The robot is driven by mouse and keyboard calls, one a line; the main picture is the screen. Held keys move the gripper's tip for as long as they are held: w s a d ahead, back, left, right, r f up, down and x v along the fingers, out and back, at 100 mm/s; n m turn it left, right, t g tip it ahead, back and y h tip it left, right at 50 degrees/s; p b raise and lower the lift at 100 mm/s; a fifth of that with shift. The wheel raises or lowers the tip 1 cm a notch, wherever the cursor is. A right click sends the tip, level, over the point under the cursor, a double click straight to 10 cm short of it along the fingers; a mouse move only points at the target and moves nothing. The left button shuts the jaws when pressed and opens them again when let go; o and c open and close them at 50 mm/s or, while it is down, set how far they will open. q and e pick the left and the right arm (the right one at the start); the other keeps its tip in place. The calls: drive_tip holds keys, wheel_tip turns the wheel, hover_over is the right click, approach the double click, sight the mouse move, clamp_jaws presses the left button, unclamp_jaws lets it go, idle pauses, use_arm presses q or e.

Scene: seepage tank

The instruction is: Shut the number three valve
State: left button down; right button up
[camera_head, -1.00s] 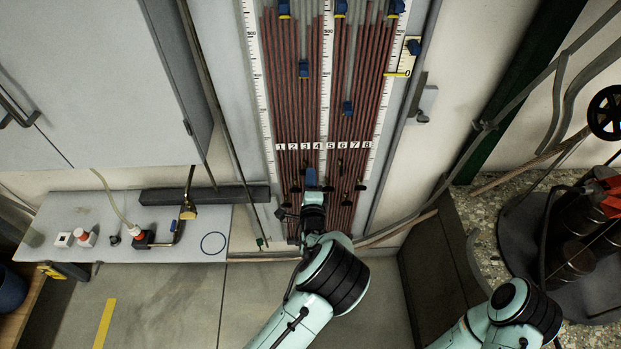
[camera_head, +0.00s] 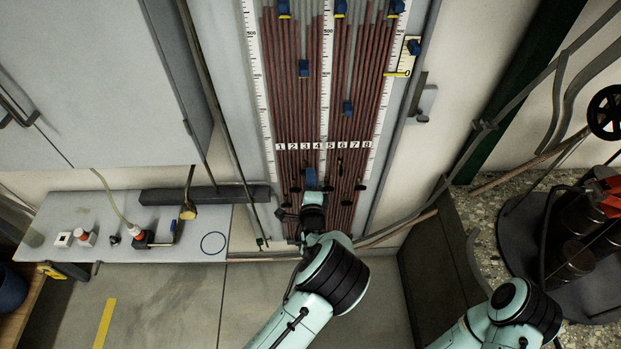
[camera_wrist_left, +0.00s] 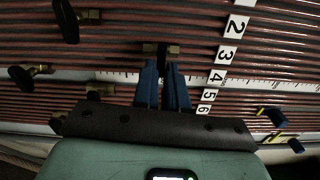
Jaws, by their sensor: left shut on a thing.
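The number three valve (camera_wrist_left: 173,50) has a brass body and a black handle in the wrist view, in line with the label 3 (camera_wrist_left: 226,55). My left gripper (camera_wrist_left: 163,68) has its blue fingers shut on the handle, which is partly hidden between the fingertips. In the head view my left gripper (camera_head: 311,179) is at the lower part of the tube panel (camera_head: 372,80), below the row of numbers (camera_head: 318,146). There the valve is hidden by the gripper. My right arm shows at the lower right, but its gripper is out of view.
Other black-handled valves sit close by, one above left (camera_wrist_left: 66,20), one further left (camera_wrist_left: 22,78) and one just below (camera_wrist_left: 98,90). A grey shelf (camera_head: 100,205) with plugs and cables is at the left. A dark weight stack (camera_head: 575,250) stands at the right.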

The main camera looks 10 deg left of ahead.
use_arm(q)
drive_tip(key=shift+s+f, duration=0.1)
drive_tip(key=shift+f, duration=0.1)
drive_tip(key=c, duration=1.2)
unclamp_jaws()
drive_tip(key=shift+r, duration=0.1)
drive_tip(key=v, duration=1.3)
drive_tip(key=shift+s, duration=0.15)
